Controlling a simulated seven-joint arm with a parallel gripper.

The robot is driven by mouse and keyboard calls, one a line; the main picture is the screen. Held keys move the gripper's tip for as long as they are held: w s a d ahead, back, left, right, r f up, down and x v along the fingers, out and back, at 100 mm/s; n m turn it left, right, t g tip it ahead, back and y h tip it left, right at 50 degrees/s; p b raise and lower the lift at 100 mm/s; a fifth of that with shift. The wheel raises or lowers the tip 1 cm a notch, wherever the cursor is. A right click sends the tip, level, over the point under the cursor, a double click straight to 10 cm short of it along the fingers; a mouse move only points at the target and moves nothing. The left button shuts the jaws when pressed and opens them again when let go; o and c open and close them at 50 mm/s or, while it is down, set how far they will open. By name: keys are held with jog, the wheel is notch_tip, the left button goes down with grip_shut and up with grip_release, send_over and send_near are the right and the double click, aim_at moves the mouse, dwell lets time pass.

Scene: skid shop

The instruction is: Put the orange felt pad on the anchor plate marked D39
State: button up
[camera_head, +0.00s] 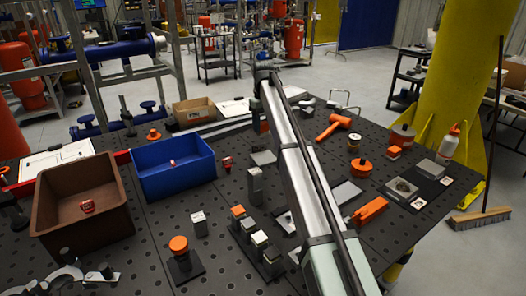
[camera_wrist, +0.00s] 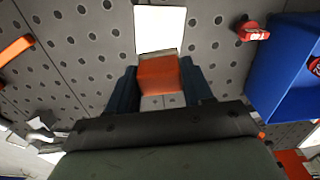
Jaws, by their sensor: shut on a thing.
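My gripper (camera_wrist: 160,72) is shut on the orange felt pad (camera_wrist: 158,75); its dark fingers stand at either side of it in the wrist view. A bright white square surface (camera_wrist: 160,28) lies just beyond the pad; I cannot tell whether the pad touches it. A grey upright block (camera_head: 255,187) stands left of the arm there. Several blocks on dark bases stand nearer, one with an orange top (camera_head: 238,211). No D39 mark is readable in either view.
A blue bin (camera_head: 151,183) and a brown bin (camera_head: 45,218) stand at the left, each with a red item inside. A red item (camera_head: 227,162) sits beside the blue bin, also in the wrist view (camera_wrist: 250,31). An orange mallet (camera_head: 334,125) lies right of my arm.

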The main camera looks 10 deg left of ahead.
jog(key=shift+f+m, duration=0.15)
jog(key=shift+m, duration=0.25)
jog(key=shift+f, duration=0.35)
send_over(263, 156)
jog(key=shift+f, duration=4.5)
jog(key=shift+f, duration=0.15)
jog(key=o, duration=1)
jog(key=shift+o, duration=0.2)
notch_tip(263, 156, up, 12)
jog(key=shift+r, duration=0.15)
